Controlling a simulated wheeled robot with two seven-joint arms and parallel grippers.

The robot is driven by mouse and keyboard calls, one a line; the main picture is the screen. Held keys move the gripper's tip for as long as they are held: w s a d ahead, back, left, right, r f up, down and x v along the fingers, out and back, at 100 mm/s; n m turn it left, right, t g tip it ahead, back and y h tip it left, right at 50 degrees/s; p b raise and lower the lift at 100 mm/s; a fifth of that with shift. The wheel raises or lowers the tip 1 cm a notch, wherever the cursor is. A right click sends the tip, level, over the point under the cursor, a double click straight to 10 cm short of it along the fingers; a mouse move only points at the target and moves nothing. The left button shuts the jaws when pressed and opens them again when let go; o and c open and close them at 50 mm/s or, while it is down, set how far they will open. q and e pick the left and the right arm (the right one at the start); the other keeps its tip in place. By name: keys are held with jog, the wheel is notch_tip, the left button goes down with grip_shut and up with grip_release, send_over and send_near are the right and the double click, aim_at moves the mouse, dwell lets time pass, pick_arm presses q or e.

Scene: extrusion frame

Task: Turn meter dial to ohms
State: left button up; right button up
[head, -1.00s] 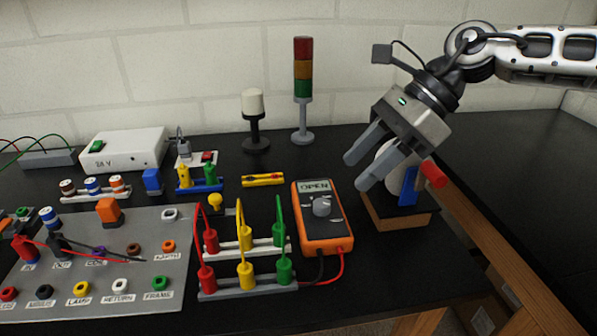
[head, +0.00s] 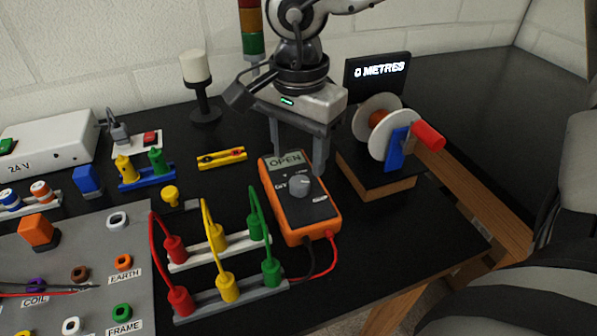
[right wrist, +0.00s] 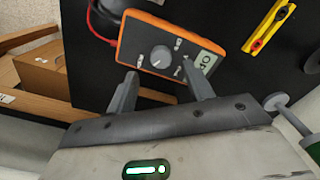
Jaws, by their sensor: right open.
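The orange meter (head: 300,197) lies on the black bench, with "OPEN" on its display. Its grey round dial (head: 299,186) is in the middle of its face; the pointer's setting is too small to read. My right gripper (head: 298,160) is open and empty, pointing down above the upper part of the meter, behind the dial in the head view. In the right wrist view the meter (right wrist: 146,63) and its dial (right wrist: 161,56) lie beyond the two spread fingers (right wrist: 160,90). The dial is not between the fingertips. My left gripper is not in view.
Red, yellow and green leads (head: 210,232) arch between sockets left of the meter. A reel (head: 376,127) with a red handle stands close on its right, before a "0 METRES" display (head: 378,75). A yellow level-like bar (head: 221,158) lies behind left.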

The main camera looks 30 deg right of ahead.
aim_at(299, 182)
jog(key=shift+f, duration=2.7)
jog(key=c, duration=1)
